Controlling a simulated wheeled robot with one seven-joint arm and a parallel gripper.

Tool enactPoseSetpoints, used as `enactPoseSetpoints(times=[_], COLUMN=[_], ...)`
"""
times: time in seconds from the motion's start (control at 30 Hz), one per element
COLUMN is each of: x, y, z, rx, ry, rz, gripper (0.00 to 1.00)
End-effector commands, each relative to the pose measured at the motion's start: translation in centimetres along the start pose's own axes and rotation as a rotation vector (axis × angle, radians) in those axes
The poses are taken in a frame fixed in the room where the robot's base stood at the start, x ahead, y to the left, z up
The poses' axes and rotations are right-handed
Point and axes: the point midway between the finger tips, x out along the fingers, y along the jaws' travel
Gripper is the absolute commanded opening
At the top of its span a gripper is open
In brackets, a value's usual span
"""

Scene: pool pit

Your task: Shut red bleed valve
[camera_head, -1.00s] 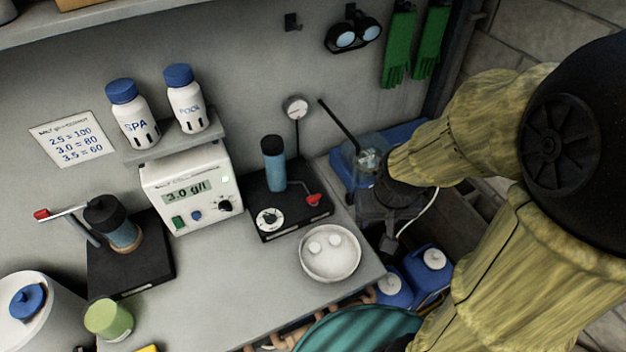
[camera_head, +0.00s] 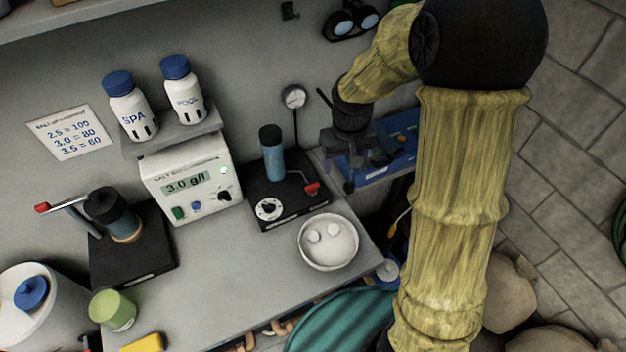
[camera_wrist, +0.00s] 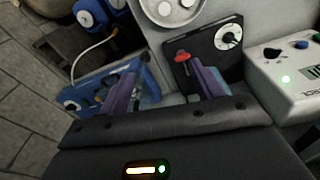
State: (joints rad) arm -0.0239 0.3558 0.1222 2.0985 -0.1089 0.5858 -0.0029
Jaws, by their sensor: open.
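The red bleed valve (camera_head: 311,189) has a small red lever on the right side of a black base (camera_head: 290,212), beside a blue upright cylinder (camera_head: 272,158). In the wrist view the red lever (camera_wrist: 183,56) shows just beyond the tip of the right finger. My gripper (camera_head: 348,168) is open and empty, to the right of the black base, near a blue tray. In the wrist view its two purple fingers (camera_wrist: 165,88) are spread apart, and neither clearly touches the lever. The lower part of the valve is hard to make out.
A white dish (camera_head: 329,262) sits in front of the black base. A salt meter (camera_head: 190,185) stands to its left. Another black unit with a red-tipped lever (camera_head: 42,208) stands far left.

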Motion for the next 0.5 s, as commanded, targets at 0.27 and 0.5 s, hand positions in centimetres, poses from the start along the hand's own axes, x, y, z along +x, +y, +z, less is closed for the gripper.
enactPoseSetpoints(times=[0.27, 0.5], x=[3.4, 4.6], y=[-3.6, -4.5], z=[-8.8, -10.9], rx=[-0.145, -0.174], ry=[-0.082, -0.103], rz=[-0.029, -0.036], gripper=[0.65, 0.65])
